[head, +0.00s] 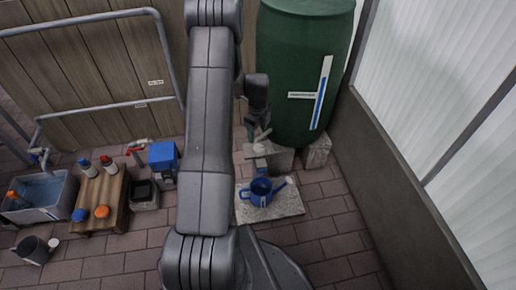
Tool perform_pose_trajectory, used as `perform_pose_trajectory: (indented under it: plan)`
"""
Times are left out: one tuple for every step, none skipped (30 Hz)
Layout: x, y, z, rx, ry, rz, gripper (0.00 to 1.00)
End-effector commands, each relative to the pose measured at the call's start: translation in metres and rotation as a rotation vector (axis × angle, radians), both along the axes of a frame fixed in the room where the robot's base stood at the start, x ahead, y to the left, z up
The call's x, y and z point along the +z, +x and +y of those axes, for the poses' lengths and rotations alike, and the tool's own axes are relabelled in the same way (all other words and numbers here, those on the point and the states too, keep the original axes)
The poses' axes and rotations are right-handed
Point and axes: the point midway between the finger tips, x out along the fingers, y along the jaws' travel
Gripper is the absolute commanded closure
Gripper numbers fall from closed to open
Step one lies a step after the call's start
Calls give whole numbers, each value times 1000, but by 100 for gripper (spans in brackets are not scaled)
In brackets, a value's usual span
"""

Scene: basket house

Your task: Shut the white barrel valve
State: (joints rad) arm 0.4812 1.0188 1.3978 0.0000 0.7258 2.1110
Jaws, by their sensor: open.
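The green barrel (300,75) stands upright at the upper right, with a blue and white level strip on its side. The white valve (259,148) shows low at the barrel's left front, small and partly hard to make out. My gripper (259,130) points down just above the valve, with its fingers open. I cannot tell whether a finger touches the valve or how its handle is turned. A blue watering can (262,197) stands below the valve.
The can stands on a stone slab (292,203). Concrete blocks (316,152) support the barrel. A wall (400,170) closes the right side. At left are a wooden crate (117,212) with bottles, a water basin (67,207) and a blue box (163,156). Paving at the lower right is free.

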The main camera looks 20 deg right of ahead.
Motion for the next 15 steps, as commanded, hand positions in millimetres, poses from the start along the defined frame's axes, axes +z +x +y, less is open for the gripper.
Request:
perform_pose_trajectory:
  plan:
    - [-16,0,1,1,1,2,32]
    - [-23,-1,1,1,2,3,32]
    - [-31,0,1,1,1,2,32]
    - [-38,0,1,1,1,2,32]
    - [-45,0,1,1,1,2,32]
    - [-52,0,1,1,1,2,32]
    - [-58,0,1,1,1,2,32]
    - [-64,0,1,1,0,1,32]
    - [-70,0,0,0,1,1,32]
    - [-75,0,0,0,1,1,32]
    - [-79,0,1,0,1,2,32]
    - [-84,0,1,0,0,1,32]
    - [-87,0,0,0,1,1,32]
    - [-90,0,0,0,0,0,32]
    - [-93,0,0,0,0,0,32]
